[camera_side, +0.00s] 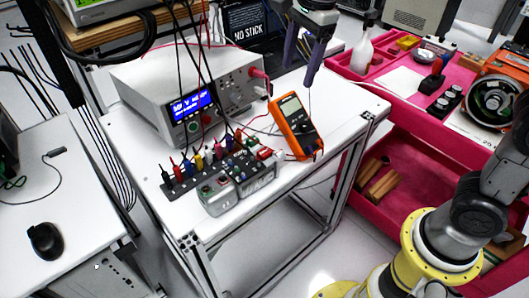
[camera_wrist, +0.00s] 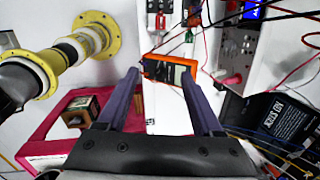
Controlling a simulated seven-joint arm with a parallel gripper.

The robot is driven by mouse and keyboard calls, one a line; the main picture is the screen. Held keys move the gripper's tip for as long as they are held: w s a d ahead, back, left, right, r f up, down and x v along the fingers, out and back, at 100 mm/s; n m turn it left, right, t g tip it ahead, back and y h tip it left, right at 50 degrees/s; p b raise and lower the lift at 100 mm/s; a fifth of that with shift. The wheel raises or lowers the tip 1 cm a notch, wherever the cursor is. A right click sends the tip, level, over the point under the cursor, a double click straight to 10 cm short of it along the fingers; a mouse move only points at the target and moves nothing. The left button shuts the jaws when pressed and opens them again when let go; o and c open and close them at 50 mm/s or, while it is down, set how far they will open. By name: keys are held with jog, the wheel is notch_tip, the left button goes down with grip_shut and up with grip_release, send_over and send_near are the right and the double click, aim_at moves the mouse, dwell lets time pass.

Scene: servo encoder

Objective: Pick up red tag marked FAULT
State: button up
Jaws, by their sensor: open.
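I cannot make out a red tag with readable FAULT lettering in either view. My gripper (camera_side: 296,87) is above the back right of the table, fingers pointing down. Its two purple-grey fingers also show in the wrist view (camera_wrist: 160,75), spread apart with nothing held between them.
A bench power supply (camera_side: 182,100) with hanging cables stands on the white table (camera_side: 345,118). A terminal strip (camera_side: 180,183) and grey boxes (camera_side: 218,199) sit in front. A red drawer cart (camera_side: 425,140) with tools and a bottle (camera_side: 361,55) stands to the right.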

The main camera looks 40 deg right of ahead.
jog(key=w+a+f+g, duration=0.1)
jog(key=w+a+f, duration=0.3)
jog(key=a+f, duration=0.15)
jog(key=n, duration=0.1)
send_over(265, 151)
jog(key=shift+g, duration=0.4)
notch_tip(265, 151, down, 10)
jog(key=shift+a+r, duration=0.1)
jog(key=shift+r, duration=0.05)
jog(key=shift+f, duration=3.2)
grip_shut()
